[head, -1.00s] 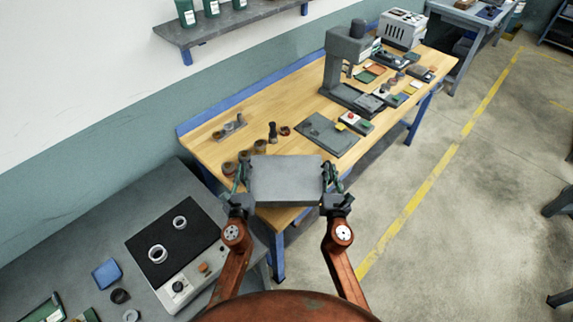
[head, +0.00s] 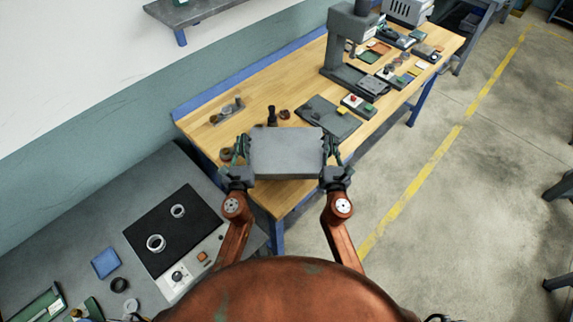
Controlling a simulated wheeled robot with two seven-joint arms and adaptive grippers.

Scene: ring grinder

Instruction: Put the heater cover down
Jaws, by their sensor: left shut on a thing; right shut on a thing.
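The heater cover (head: 288,153) is a grey, flat-topped box held level between my two grippers. It hangs over the near left end of the wooden bench as seen in the head view. My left gripper (head: 242,155) is shut on its left side. My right gripper (head: 331,153) is shut on its right side. The cover hides part of the bench top behind it. The heater (head: 175,225), with a black plate and a control panel with a knob, stands uncovered on the grey table at the lower left. Two metal rings (head: 156,243) lie on its plate.
The wooden bench (head: 215,143) carries a press (head: 350,45), a grey plate (head: 325,117) and small parts near the cover. A blue square (head: 105,263) and a dark ring (head: 119,285) lie on the grey table (head: 60,240). The floor at right is clear.

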